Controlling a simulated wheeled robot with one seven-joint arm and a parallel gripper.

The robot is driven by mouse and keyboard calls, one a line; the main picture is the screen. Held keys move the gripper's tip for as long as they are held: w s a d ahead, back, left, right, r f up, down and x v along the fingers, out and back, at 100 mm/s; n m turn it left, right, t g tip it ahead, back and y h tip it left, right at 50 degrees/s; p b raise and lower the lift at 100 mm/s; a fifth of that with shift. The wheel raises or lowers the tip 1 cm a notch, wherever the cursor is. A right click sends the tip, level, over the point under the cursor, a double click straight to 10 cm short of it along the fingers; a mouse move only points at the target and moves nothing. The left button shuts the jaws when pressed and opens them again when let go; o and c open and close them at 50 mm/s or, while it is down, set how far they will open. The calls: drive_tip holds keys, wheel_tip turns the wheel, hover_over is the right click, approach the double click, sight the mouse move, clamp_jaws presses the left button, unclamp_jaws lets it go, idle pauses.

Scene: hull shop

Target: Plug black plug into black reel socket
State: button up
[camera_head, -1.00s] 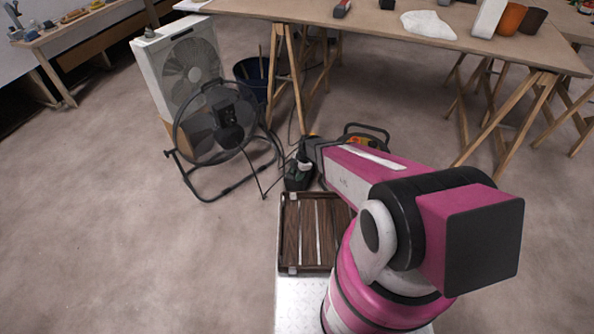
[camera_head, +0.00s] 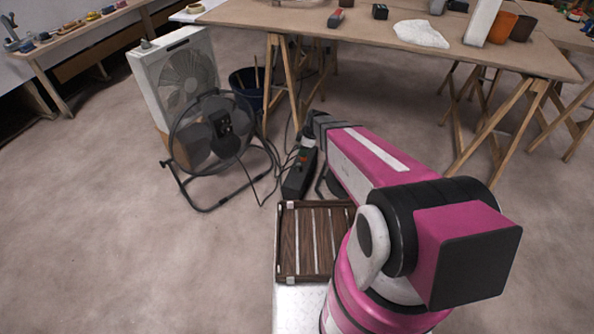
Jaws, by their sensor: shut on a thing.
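My gripper (camera_head: 307,143) is at the far end of my pink and white arm, low over the floor in front of the trestle table. It is small and dark here, and its fingertips are hard to make out. It is shut on the black plug, which I cannot tell apart from the dark parts around it. A thin black cable from the black floor fan (camera_head: 214,131) runs along the floor towards the gripper. A dark elongated box (camera_head: 297,181) shows just below the gripper. The black reel and its socket are not clearly visible; my arm covers the area to the right.
A slatted wooden crate (camera_head: 290,243) lies close in front. A white box fan (camera_head: 176,74) stands behind the floor fan, beside a dark blue bucket (camera_head: 247,88). The trestle table (camera_head: 380,37) and its legs are behind my arm. Floor at left is clear.

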drive_tip(key=w+d+r+m+t, duration=0.1)
drive_tip(key=w+d+r+m, duration=0.1)
drive_tip(key=r, duration=0.7)
drive_tip(key=w+d+r+m+t+h, duration=0.1)
drive_tip(key=w+d+r+m, duration=0.1)
drive_tip(key=d+r+m, duration=0.3)
wheel_tip(320, 180, up, 4)
drive_tip(key=shift+w+r+m, duration=0.1)
drive_tip(key=shift+w+m, duration=0.15)
drive_tip(key=shift+m, duration=0.35)
drive_tip(key=d+r+m, duration=0.2)
drive_tip(key=r+m, duration=0.1)
drive_tip(key=r, duration=0.2)
drive_tip(key=d+r+m+h, duration=0.1)
drive_tip(key=d+r+m, duration=0.2)
drive_tip(key=r, duration=0.3)
drive_tip(key=d+r+m+t+h, duration=0.1)
drive_tip(key=d+r+m, duration=0.1)
drive_tip(key=r, duration=0.4)
drive_tip(key=shift+s+d+r+m, duration=0.15)
drive_tip(key=shift+d+m, duration=0.2)
drive_tip(key=shift+m, duration=0.05)
